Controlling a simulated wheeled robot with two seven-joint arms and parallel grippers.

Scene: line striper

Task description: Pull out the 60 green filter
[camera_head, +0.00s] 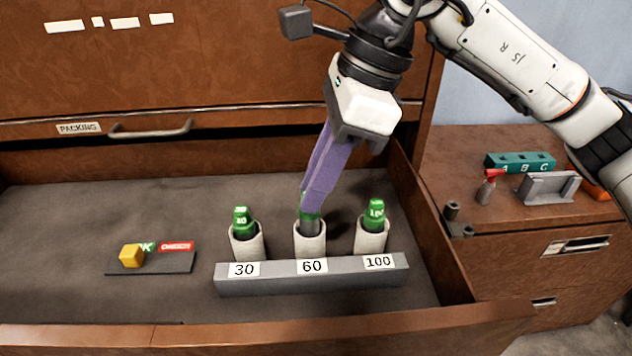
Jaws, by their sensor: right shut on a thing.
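The green 60 filter (307,217) stands in the middle white cup (310,243) of a grey rack (312,283), behind the label 60. My right gripper (312,203) comes down from above with purple fingers shut on the filter's top, which they partly hide. The filter's lower part is inside the cup. A green 30 filter (242,219) stands in the left cup and a green 100 filter (376,214) in the right cup. My left gripper is not in view.
The rack sits in an open drawer with raised wooden walls. The cabinet at right holds a teal block (520,162), a grey bracket (548,188) and a red-topped bottle (487,190).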

